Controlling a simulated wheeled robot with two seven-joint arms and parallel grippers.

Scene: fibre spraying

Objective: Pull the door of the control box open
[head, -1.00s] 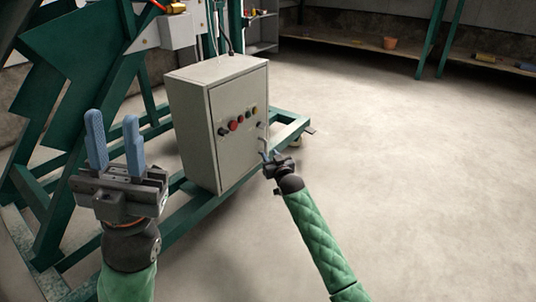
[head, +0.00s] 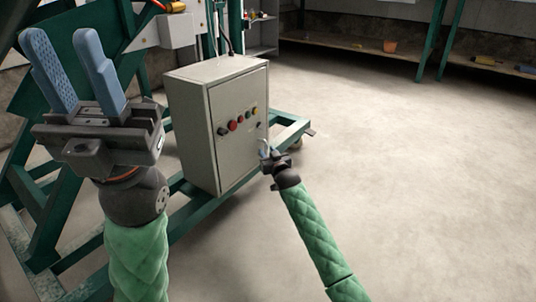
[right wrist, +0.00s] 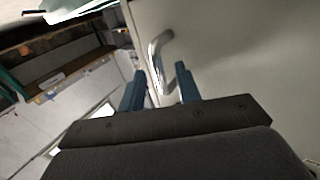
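The grey control box (head: 190,125) stands on a green frame, its door (head: 241,143) facing right and closed, with a row of coloured buttons and knobs. A shiny metal handle (right wrist: 157,60) on the door shows in the right wrist view. My right gripper (head: 266,151) is at the door's right edge; in the right wrist view its blue fingers (right wrist: 160,90) are apart, with the lower end of the handle between them, no clear contact on both sides. My left gripper (head: 78,75) is open and empty, raised left of the box with blue fingers upward.
The green metal frame (head: 290,132) runs under and behind the box. Shelves (head: 350,45) line the back wall, with an orange pot (head: 390,46) on one. The concrete floor (head: 420,180) to the right is clear.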

